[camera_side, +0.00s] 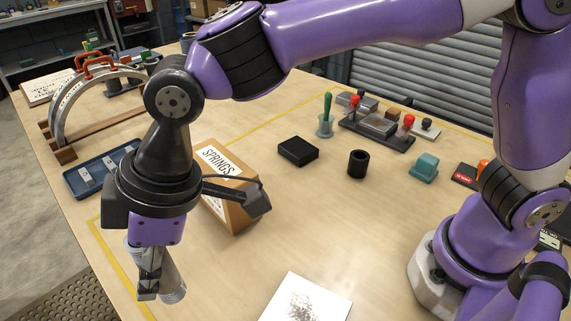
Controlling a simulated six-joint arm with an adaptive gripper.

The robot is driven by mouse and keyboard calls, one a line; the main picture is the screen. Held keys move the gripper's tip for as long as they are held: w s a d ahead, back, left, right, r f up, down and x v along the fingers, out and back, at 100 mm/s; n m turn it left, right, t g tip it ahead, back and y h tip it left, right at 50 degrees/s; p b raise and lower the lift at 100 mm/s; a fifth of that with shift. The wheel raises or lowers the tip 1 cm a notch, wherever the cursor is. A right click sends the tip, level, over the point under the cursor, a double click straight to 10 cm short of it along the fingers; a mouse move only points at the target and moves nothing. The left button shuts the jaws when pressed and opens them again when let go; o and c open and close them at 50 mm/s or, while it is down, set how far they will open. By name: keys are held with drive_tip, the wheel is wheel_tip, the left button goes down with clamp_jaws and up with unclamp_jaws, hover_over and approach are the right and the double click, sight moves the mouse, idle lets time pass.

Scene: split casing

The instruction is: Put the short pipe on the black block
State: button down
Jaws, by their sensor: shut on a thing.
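A grey, round-sided piece that looks like the short pipe (174,287) is in my gripper (148,292) at the lower left of the side view. My gripper points down and is shut on it. The pipe is tilted, with its lower end to the right, and the fingers hide part of it. I cannot tell how high it is above the table. The black block (298,152) is a flat, dark box lying on the table near the middle. It is up and to the right of my gripper, well apart from it, and its top is bare.
A cardboard SPRINGS box (233,213) stands between my gripper and the black block. A black hollow cylinder (358,163) and a teal block (424,167) are to the right. A blue tray (101,170) lies left. A white sheet (306,299) lies in front.

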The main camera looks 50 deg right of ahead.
wheel_tip(320, 180, up, 10)
drive_tip(key=m+t+h, duration=0.2)
drive_tip(key=m+h, duration=0.4)
drive_tip(key=m, duration=1.3)
hover_over(297, 145)
wheel_tip(297, 145, down, 13)
drive_tip(key=shift+f, duration=1.7)
